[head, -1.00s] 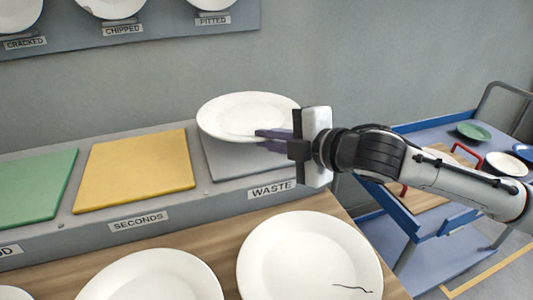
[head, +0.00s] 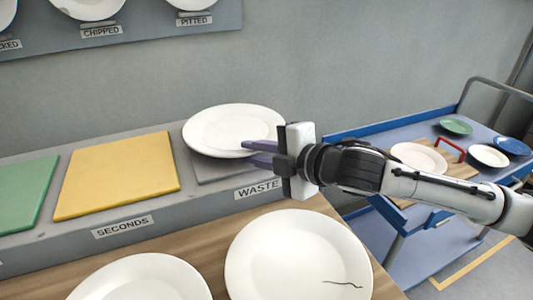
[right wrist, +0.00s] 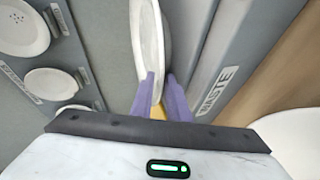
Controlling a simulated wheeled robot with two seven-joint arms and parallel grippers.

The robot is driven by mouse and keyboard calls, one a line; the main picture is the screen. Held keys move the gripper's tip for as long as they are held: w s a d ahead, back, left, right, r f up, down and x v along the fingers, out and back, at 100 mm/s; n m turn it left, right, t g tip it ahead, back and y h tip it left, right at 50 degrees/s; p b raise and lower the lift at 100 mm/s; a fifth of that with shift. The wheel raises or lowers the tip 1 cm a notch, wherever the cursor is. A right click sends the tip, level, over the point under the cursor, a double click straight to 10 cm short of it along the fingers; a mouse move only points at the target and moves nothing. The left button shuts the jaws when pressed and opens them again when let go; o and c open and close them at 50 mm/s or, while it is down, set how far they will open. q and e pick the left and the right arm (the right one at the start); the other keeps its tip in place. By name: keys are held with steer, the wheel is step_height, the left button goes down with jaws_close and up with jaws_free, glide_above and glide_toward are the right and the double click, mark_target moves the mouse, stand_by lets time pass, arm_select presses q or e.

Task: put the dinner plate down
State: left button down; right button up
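The white dinner plate (head: 222,127) is over the grey WASTE pad (head: 207,172) and looks to rest on it, face up; its underside contact is hidden. My right gripper (head: 257,153) is at the plate's right edge, one purple finger above the rim and one below. In the right wrist view the plate (right wrist: 148,35) stands edge-on between the fingers (right wrist: 162,90), with a gap showing between them, so the gripper looks open around the rim. My left gripper is not in view.
A yellow SECONDS pad (head: 118,175) and a green pad (head: 22,192) lie to the left. A plate with a dark crack (head: 290,250) and another white plate (head: 140,280) lie on the wooden counter in front. A blue cart (head: 440,225) with plates stands right.

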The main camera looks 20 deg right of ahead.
arm_select(q)
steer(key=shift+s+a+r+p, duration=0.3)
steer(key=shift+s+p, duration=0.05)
steer(key=shift+p, duration=0.5)
arm_select(e)
steer(key=v, duration=1.1)
steer(key=shift+s, duration=0.3)
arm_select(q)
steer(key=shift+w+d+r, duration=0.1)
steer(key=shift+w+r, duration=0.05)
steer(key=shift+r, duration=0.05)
arm_select(e)
steer(key=shift+d+r, duration=0.1)
steer(key=shift+r, duration=0.05)
